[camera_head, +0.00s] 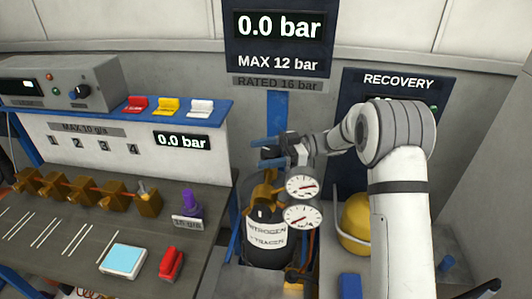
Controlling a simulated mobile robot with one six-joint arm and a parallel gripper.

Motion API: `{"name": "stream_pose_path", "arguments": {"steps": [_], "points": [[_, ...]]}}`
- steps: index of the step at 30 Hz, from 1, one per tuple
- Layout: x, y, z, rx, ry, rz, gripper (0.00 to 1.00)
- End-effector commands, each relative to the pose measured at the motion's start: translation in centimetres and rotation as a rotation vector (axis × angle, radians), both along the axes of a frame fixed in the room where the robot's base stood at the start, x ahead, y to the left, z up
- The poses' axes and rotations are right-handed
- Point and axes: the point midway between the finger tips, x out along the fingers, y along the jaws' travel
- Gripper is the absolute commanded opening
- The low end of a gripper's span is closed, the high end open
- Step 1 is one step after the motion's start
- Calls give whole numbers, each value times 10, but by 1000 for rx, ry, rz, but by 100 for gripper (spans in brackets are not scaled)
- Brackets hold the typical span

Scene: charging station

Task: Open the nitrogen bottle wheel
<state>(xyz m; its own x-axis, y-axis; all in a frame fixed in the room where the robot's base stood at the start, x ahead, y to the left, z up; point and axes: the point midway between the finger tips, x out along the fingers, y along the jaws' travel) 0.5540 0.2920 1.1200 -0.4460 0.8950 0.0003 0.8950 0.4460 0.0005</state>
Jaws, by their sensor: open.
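The nitrogen bottle (267,247) is a black cylinder with a white label, standing upright on the floor in the middle of the view. A brass valve (264,192) sits on its top, with two round white gauges (301,186) to the right. I cannot make out the wheel clearly; my gripper is close above the valve area. My gripper (268,148) has blue fingers, is open, and points left above the bottle. Nothing shows between its fingers. My white arm reaches in from the right.
A workbench (60,240) on the left carries brass valves (90,190), a purple knob (190,203), a red switch (172,263) and a light-blue pad (122,259). A yellow tank (356,222) stands right of the bottle. A panel (278,40) above reads 0.0 bar.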

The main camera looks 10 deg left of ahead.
Motion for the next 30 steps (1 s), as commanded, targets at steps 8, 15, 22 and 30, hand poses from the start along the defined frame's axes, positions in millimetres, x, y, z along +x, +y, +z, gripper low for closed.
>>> {"name": "stream_pose_path", "arguments": {"steps": [8,15,22,30], "points": [[0,0,23,1,-5,0,75],[0,0,70,1,-4,0,75],[1,0,96,0,-1,0,75],[0,0,100,0,1,0,75]]}}
